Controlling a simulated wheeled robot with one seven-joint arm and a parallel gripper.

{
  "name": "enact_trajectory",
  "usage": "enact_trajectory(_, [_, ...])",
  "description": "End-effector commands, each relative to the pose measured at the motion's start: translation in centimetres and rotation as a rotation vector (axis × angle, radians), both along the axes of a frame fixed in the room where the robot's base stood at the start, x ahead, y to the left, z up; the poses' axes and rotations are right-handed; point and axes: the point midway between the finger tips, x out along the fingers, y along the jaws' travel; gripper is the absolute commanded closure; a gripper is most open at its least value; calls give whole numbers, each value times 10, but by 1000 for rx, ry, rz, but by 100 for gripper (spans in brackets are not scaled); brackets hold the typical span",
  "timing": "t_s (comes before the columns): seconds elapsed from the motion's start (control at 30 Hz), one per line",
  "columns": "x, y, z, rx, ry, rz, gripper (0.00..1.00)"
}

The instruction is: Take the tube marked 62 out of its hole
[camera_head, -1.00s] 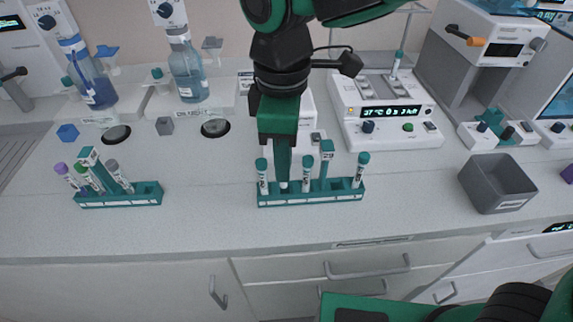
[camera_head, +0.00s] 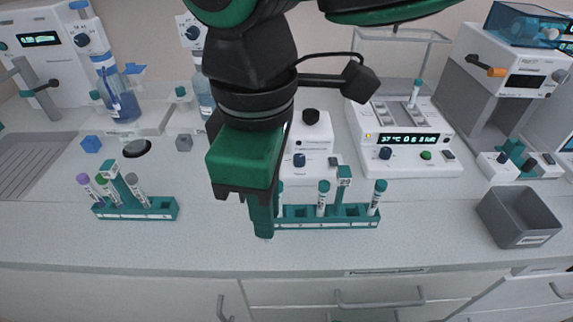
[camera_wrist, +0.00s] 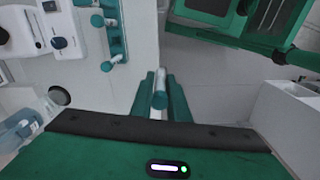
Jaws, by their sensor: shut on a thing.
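My gripper (camera_head: 264,222) is shut on a teal-capped tube, seen from above between the fingers (camera_wrist: 160,92) in the wrist view (camera_wrist: 160,98). The tube is out of the rack and held in front of its left part. In the head view my gripper hides nearly all of the tube, and no number on it can be read. The teal rack (camera_head: 345,224) has other teal-capped tubes standing in it, including one in the middle (camera_head: 323,199) and one at the right (camera_head: 376,198). My gripper covers the rack's left end.
A second teal rack (camera_head: 150,212) with several tubes stands at left. An empty grey bin (camera_head: 520,216) is at right. A white heater device (camera_head: 415,160) stands behind the rack. The counter in front of the racks is clear up to its front edge.

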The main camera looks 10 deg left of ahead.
Motion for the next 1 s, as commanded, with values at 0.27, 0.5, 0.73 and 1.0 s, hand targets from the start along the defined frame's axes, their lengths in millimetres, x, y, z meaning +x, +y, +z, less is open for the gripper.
enact_trajectory(0.27, [0,1,12,4,-1,0,98])
enact_trajectory(0.5, [1,0,45,2,-1,-1,98])
enact_trajectory(0.73, [0,0,52,0,0,1,98])
enact_trajectory(1.0, [0,0,52,1,0,1,98])
